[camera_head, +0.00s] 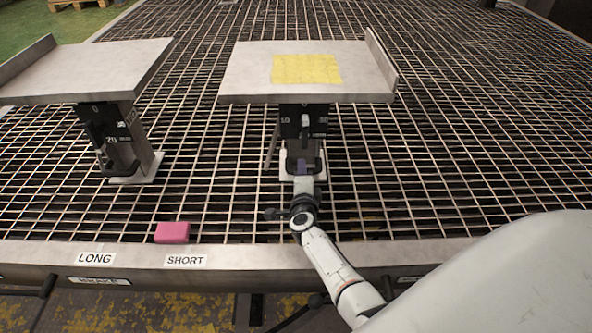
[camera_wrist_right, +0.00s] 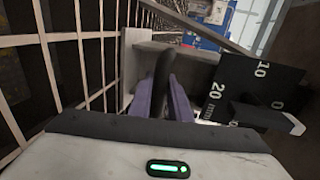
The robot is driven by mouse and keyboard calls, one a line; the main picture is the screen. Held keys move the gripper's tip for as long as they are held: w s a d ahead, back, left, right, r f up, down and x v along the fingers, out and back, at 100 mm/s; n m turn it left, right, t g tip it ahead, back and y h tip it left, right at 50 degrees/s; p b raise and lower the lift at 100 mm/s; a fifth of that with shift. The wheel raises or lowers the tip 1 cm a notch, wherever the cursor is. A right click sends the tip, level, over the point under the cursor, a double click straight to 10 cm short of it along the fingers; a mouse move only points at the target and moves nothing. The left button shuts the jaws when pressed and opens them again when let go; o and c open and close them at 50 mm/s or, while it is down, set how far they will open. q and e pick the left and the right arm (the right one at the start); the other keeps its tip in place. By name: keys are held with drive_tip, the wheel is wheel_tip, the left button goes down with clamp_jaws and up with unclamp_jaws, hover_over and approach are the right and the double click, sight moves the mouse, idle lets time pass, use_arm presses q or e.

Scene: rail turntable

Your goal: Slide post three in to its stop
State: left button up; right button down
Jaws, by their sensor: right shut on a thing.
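A post (camera_head: 303,125) in the middle carries a flat grey top plate (camera_head: 245,70) with a yellow patch (camera_head: 306,69). Its black scale face shows a 10 and a white pointer. My right gripper (camera_head: 303,170) is at the near side of this post, low down. In the right wrist view, its purple fingers (camera_wrist_right: 162,98) are shut on a black handle (camera_wrist_right: 163,68). Beside it is a black scale plate (camera_wrist_right: 245,85) marked 20, 10 and 0. Which post is number three cannot be read. My left gripper is not in view.
A second post (camera_head: 122,135) with a tilted-edge plate (camera_head: 90,72) stands to the left. A pink block (camera_head: 172,232) lies near the front rail (camera_head: 230,256), by the LONG and SHORT labels. Open metal grating (camera_head: 460,150) surrounds the posts, with free room at right.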

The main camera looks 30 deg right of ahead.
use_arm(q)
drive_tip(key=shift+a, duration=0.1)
use_arm(e)
drive_tip(key=shift+w+a, duration=0.2)
drive_tip(key=shift+a, duration=0.2)
drive_tip(key=c, duration=1.6)
unclamp_jaws()
drive_tip(key=shift+c, duration=0.2)
drive_tip(key=shift+d, duration=0.1)
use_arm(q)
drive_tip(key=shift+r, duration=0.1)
use_arm(e)
drive_tip(key=shift+s, duration=0.2)
